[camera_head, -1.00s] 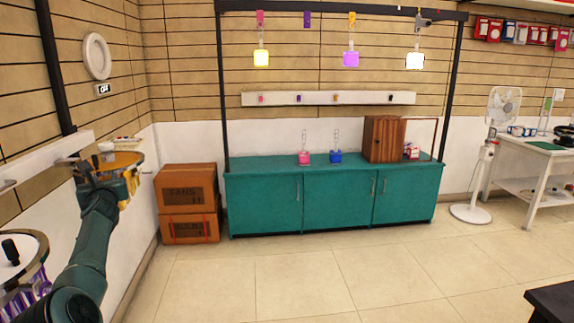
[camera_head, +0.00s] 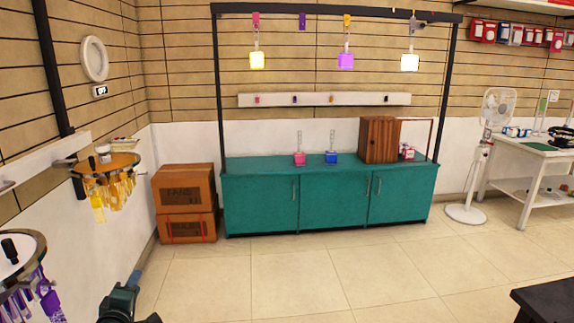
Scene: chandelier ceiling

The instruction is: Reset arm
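My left gripper (camera_head: 124,303) is low at the bottom edge, left of centre, over the floor. Only a dark and teal part of that arm's end shows, and the fingers cannot be made out. It is apart from the hanging lamps and the counter. I see nothing held in it, but its lower part is cut off by the frame. My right gripper is not in view.
A round chandelier with amber pendants (camera_head: 112,168) hangs at the left wall, and one with purple pendants (camera_head: 42,292) is nearer. Stacked boxes (camera_head: 184,188) stand beside a teal counter (camera_head: 330,200). A dark table (camera_head: 548,298) is at lower right. The central floor is clear.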

